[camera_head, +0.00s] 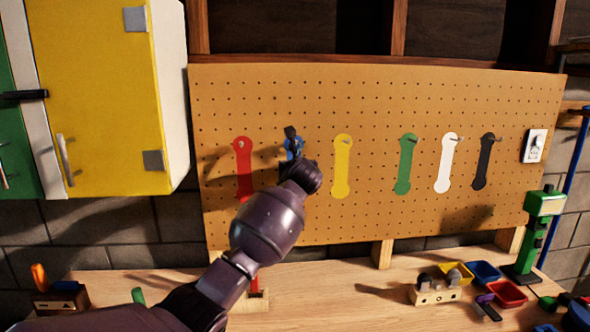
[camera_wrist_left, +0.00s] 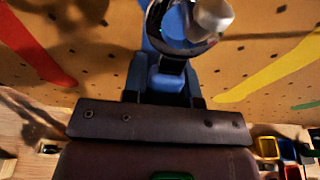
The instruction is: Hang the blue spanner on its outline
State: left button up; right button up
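My left gripper (camera_head: 293,160) is up against the pegboard, at the blue place between the red and yellow outlines. In the left wrist view, its fingers (camera_wrist_left: 162,88) are closed on the blue spanner (camera_wrist_left: 168,72). The spanner's ring end points up the board, by the pale round tip of a peg (camera_wrist_left: 212,18). The tip overlaps the ring; I cannot tell whether the peg passes through it. Part of the blue outline (camera_wrist_left: 149,38) shows behind the spanner. In the head view, my arm and hand hide most of the spanner and its outline. My right gripper is out of view.
The pegboard (camera_head: 375,215) also bears red (camera_head: 243,170), yellow (camera_head: 342,165), green (camera_head: 405,165), white (camera_head: 446,165) and black (camera_head: 483,162) outlines with pegs. A yellow cabinet (camera_head: 95,90) stands at left. Small bins (camera_head: 507,294) and a tool block (camera_head: 435,296) sit on the bench at right.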

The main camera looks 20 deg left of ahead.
pick_arm(q)
jog(key=o, duration=0.5)
jog(key=shift+s, duration=0.1)
jog(key=b+v, duration=0.1)
jog(key=v, duration=0.9)
jog(key=shift+s+d, duration=0.15)
jog(key=shift+s, duration=0.15)
